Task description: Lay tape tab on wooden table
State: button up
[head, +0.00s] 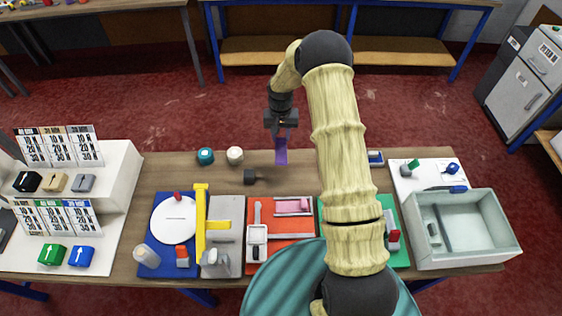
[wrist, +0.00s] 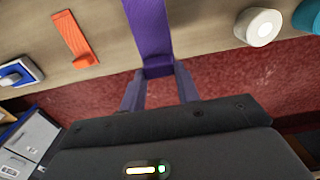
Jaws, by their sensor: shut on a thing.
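The tape tab looks like a purple strip (head: 281,155). It hangs down from my gripper (head: 281,133) over the far part of the wooden table (head: 160,173). In the wrist view the purple strip (wrist: 149,30) runs away from between the two fingers of my gripper (wrist: 159,74). The gripper is shut on its end. The bare wood (wrist: 205,22) shows on both sides of the strip in the wrist view. Whether the strip's lower end touches the wood is hard to tell.
A white round piece (head: 235,155) and a teal one (head: 205,156) stand left of the strip. A dark block (head: 250,177) lies nearer. An orange strip (wrist: 75,38) lies on the wood. Coloured mats with tools (head: 280,238) fill the near side; a pale bin (head: 463,258) is right.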

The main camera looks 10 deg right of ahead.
aim_at(281, 142)
notch_tip(281, 142, down, 4)
jog(key=shift+f+b, duration=0.1)
jog(key=shift+b, duration=0.75)
jog(key=shift+f+b, duration=1.4)
jog(key=shift+f, duration=1.05)
jog(key=shift+f, duration=0.15)
jog(key=o, duration=1)
jog(key=shift+c, duration=0.2)
notch_tip(281, 142, up, 12)
jog(key=p, duration=0.7)
